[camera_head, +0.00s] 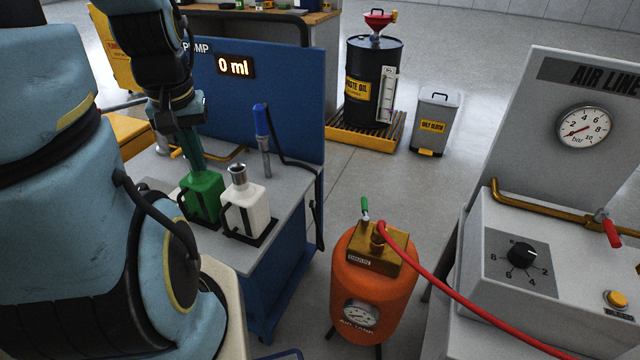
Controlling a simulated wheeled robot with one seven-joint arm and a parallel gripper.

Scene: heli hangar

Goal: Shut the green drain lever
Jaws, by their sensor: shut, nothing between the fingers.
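The green drain lever (365,205) stands upright on a small metal valve at the top of the orange air tank (372,284). A brass block with a label reading DRAIN (360,259) sits on the tank top beside it. My gripper (194,158) is at the left, pointing down over the pump bench, well apart from the lever. Its fingers are shut and hold nothing. The fingertips are close to the green can's top, and I cannot tell whether they touch it.
A green can (205,200) and a white can (248,212) stand on the pump bench (284,200). A red hose (440,281) runs from the tank to the right past the air line panel (560,130). A waste oil drum (371,85) and bin (434,122) stand behind. Open floor lies between.

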